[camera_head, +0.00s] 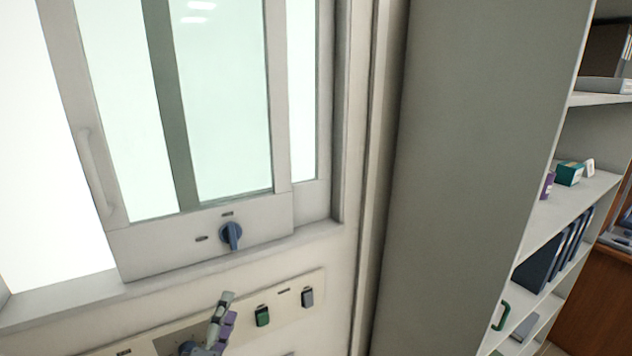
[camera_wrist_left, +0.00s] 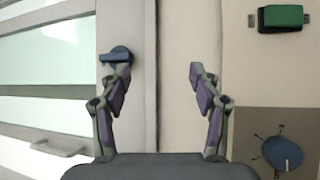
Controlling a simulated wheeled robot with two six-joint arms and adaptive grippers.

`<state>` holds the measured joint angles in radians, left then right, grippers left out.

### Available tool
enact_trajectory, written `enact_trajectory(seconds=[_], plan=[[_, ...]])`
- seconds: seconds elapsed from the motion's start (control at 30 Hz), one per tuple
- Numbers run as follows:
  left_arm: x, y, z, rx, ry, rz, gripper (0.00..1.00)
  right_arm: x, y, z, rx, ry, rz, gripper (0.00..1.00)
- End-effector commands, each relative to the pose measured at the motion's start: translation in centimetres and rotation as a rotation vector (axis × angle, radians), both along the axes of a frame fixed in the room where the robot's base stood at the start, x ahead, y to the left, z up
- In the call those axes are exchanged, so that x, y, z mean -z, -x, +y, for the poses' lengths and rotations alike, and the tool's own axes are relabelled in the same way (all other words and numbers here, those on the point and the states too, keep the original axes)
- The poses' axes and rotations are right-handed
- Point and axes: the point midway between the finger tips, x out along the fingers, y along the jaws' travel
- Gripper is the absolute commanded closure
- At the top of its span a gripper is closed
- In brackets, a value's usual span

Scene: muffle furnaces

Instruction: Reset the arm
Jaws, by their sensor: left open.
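My left gripper (camera_head: 222,312) shows at the bottom of the head view, in front of the switch panel and below the sliding window's blue knob (camera_head: 231,236). In the left wrist view the gripper (camera_wrist_left: 160,76) is open, with two purple-grey fingers apart and nothing between them. The left finger's tip overlaps the blue knob (camera_wrist_left: 116,56) in that picture; I cannot tell whether they touch. My right gripper is not in view.
A switch panel (camera_head: 285,308) carries a green switch (camera_head: 262,316) and a grey switch (camera_head: 307,297). A blue dial (camera_wrist_left: 283,153) is at lower right in the wrist view. A window handle (camera_head: 97,175) sticks out. A shelf unit (camera_head: 480,120) stands right.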

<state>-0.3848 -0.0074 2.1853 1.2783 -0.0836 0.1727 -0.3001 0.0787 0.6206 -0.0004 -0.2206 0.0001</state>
Motion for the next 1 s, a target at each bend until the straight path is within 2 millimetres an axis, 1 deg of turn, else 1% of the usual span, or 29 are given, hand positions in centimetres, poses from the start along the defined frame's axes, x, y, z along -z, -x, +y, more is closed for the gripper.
enact_trajectory(seconds=[0.03,0.07,0.1,0.13,0.17,0.2,0.27,0.3,0.37,0.4,0.5,0.57,0.6,0.67,0.7,0.87,0.9,0.97,1.0], plan=[[1.1,1.0,-3.0,0.117,-0.199,0.044,0.37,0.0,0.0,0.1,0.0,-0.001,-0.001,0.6],[2.3,1.8,-4.6,0.189,-0.328,0.083,0.37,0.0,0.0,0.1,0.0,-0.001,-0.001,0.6],[4.2,3.0,-6.3,0.279,-0.493,0.144,0.37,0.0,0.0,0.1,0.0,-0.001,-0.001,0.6],[6.0,4.0,-7.0,0.339,-0.609,0.197,0.37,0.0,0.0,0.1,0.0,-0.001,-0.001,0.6],[7.6,5.0,-7.4,0.391,-0.713,0.251,0.37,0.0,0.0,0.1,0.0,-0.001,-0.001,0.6],[9.7,6.4,-7.4,0.452,-0.838,0.326,0.37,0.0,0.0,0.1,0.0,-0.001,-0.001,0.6],[12.5,8.4,-6.7,0.525,-0.995,0.439,0.37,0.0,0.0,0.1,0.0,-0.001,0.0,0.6],[14.1,9.8,-5.9,0.564,-1.082,0.515,0.37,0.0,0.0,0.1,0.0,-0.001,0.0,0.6],[16.0,11.7,-4.4,0.611,-1.193,0.624,0.37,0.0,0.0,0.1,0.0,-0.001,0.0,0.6],[16.9,12.9,-3.3,0.634,-1.253,0.693,0.37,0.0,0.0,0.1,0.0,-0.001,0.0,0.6],[18.5,15.8,-0.5,0.682,-1.377,0.86,0.37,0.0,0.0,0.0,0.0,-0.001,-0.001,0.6],[19.1,17.5,1.3,0.7,-1.435,0.96,0.37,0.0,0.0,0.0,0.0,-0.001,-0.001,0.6],[19.3,18.7,2.4,0.712,-1.468,1.026,0.37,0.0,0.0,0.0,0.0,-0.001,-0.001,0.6],[19.5,20.3,4.1,0.723,-1.512,1.124,0.37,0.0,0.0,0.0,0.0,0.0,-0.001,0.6],[20.9,20.3,4.4,0.731,-1.513,1.146,0.37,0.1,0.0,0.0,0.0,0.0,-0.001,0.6],[27.3,19.2,4.9,0.747,-1.497,1.164,0.37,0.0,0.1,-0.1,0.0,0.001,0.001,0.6],[29.0,19.1,5.1,0.751,-1.494,1.17,0.37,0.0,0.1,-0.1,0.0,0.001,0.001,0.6],[31.7,19.1,5.3,0.757,-1.489,1.179,0.37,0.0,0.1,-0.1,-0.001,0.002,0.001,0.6],[33.6,19.3,5.5,0.762,-1.485,1.187,0.37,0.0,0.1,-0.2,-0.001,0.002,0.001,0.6]])
